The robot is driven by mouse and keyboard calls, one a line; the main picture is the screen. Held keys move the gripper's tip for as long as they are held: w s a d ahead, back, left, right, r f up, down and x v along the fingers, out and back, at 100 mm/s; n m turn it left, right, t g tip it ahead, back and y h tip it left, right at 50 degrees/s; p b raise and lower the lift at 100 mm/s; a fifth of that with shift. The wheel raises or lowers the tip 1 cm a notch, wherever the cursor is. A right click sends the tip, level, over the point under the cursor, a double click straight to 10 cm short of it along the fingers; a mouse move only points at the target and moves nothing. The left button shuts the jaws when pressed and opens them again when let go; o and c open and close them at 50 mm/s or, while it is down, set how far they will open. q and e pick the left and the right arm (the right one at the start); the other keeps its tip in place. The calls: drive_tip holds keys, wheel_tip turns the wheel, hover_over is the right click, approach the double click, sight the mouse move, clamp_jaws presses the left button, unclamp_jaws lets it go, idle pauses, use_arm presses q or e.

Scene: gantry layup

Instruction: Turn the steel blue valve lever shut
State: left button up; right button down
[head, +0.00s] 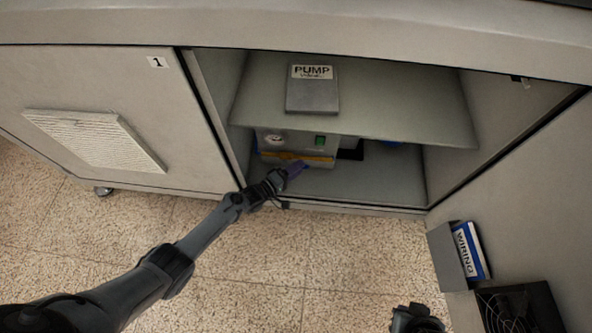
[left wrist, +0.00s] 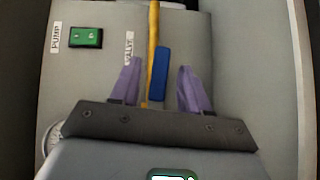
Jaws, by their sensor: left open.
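The steel blue valve lever (left wrist: 160,74) is a short blue bar in the left wrist view. It lies nearly parallel to the yellow pipe (left wrist: 153,35), just to its right, by a small label reading VALVE. My left gripper (left wrist: 158,68) has purple fingers, which stand apart on either side of the lever and pipe. A gap shows between the lever and the right finger. In the head view my left gripper (head: 301,166) reaches into the open cabinet, at the front of the grey pump unit (head: 290,146). I cannot make out the lever there. My right gripper's fingers do not show.
A shelf (head: 400,100) hangs above the pump unit and carries a PUMP plate (head: 313,92). A green switch (left wrist: 86,38) and a gauge (head: 274,139) sit on the unit. The open door at right holds a WIRING binder (head: 468,250).

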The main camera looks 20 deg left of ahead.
use_arm(q)
drive_tip(key=shift+a, duration=0.1)
clamp_jaws()
idle(0.3)
